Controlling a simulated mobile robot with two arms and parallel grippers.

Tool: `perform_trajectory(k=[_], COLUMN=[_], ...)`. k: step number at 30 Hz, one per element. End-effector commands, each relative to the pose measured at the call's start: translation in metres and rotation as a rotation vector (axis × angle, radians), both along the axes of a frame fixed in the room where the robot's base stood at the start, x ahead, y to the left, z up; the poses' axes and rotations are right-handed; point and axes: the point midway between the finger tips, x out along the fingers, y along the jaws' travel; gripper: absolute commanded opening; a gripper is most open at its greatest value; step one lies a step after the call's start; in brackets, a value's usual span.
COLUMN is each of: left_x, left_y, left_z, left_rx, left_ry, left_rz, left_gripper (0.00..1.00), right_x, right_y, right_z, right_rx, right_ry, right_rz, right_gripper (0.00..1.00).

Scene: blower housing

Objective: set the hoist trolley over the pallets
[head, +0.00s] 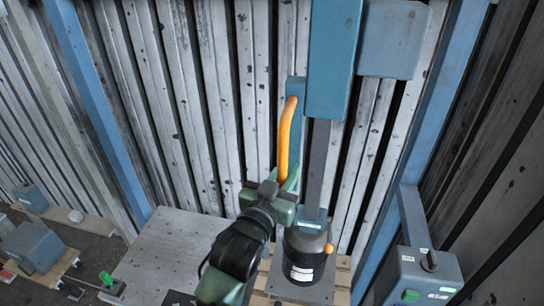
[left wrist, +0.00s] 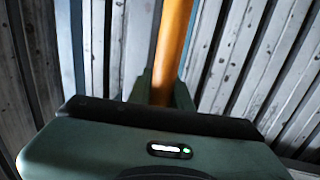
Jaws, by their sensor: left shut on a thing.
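The hoist trolley shows as a blue upright (head: 335,60) with a dark grey mast section below it. A curved orange handle (head: 287,135) is on its left side. My left gripper (head: 284,188) is shut on the lower part of the orange handle. The handle also rises from between the fingers in the left wrist view (left wrist: 172,45). A dark rounded unit (head: 305,262) with a white label and an orange knob is below the mast. It is on a wooden pallet (head: 344,283), partly hidden by my left arm. My right gripper is not in view.
A grey control box (head: 425,275) with a green button and dark knob is at the lower right, by a blue post. A pale flat platform (head: 170,245) is left of my arm. Blue-grey units (head: 33,247) sit lower left. Corrugated metal walls (head: 165,90) close the back.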

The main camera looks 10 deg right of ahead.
Motion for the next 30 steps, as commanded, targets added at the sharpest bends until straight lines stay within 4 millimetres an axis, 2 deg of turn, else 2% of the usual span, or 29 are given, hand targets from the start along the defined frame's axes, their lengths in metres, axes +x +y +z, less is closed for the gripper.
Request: perform_trajectory(k=[9, 18, 19, 21, 30], left_x=[-0.011, -0.012, -0.012, -0.012, -0.013], left_y=[-0.009, -0.01, -0.01, -0.01, -0.009], left_z=[0.0, 0.0, 0.0, 0.0, 0.0], left_rx=[0.002, 0.001, 0.0, 0.0, 0.001], left_ry=[-0.004, -0.003, -0.002, -0.002, -0.003], left_rz=[0.0, -0.003, -0.003, -0.003, -0.002], left_gripper=[0.0, 0.0, 0.28, 0.41, 0.41], right_x=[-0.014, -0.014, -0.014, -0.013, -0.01], right_y=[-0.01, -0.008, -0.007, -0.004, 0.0], right_z=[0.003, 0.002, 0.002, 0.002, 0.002], right_rx=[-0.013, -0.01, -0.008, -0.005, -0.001], right_ry=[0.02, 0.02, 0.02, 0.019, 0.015], right_rz=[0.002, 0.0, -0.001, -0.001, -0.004], right_gripper=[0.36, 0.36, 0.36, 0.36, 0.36])
